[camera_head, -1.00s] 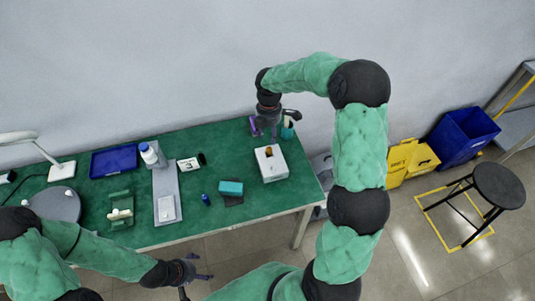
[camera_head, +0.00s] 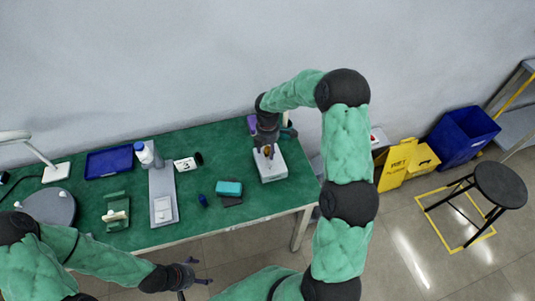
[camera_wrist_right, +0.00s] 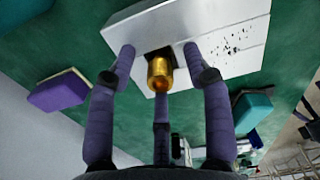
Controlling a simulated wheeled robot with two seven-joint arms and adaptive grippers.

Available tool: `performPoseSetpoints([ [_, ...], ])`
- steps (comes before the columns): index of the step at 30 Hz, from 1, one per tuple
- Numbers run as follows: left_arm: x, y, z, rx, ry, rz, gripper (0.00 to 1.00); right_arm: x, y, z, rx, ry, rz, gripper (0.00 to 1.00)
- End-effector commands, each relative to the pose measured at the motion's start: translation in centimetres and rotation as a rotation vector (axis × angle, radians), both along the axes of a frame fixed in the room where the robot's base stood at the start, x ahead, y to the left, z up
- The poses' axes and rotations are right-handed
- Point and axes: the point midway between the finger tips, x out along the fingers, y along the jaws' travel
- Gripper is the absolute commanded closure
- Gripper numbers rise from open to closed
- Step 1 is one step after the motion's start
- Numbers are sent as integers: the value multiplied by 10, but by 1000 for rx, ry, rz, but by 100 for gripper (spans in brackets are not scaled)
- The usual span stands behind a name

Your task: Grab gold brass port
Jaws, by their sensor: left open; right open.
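The gold brass port (camera_wrist_right: 160,74) stands out of a dark opening in a white box (camera_wrist_right: 232,35) in the right wrist view. In the head view the port (camera_head: 268,151) is a small gold spot on top of the white box (camera_head: 273,173). My right gripper (camera_wrist_right: 163,68) is open, with its purple fingers spread on both sides of the port and one finger below it in the picture; I cannot tell whether any touches. In the head view the right gripper (camera_head: 267,147) is over the box. My left gripper (camera_head: 192,276) is open and empty in front of the table.
The green table (camera_head: 232,158) also holds a teal block (camera_head: 228,188), a blue tray (camera_head: 110,161), a white bottle (camera_head: 144,153) and a green fixture (camera_head: 116,212). A purple and dark block (camera_wrist_right: 60,91) lies near the box. A stool (camera_head: 499,187) stands right of the table.

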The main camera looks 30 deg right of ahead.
Motion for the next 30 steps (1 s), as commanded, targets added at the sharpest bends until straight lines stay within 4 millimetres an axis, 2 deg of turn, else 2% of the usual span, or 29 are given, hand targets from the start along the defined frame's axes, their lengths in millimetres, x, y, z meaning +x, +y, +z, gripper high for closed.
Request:
performPoseSetpoints([
  [4,0,0,1,0,0,0,16,0,0,1,0,-1,0,49],
  [9,0,0,1,0,0,0,16,0,0,1,0,0,0,97],
  [10,0,0,1,0,0,0,16,0,0,1,0,0,0,100],
  [23,0,0,2,0,0,0,16,0,0,6,0,-1,0,100],
  [26,0,0,6,0,0,0,16,1,0,18,-1,-2,-1,100],
  [30,0,0,12,0,0,0,16,1,0,45,-1,-4,-1,100],
])
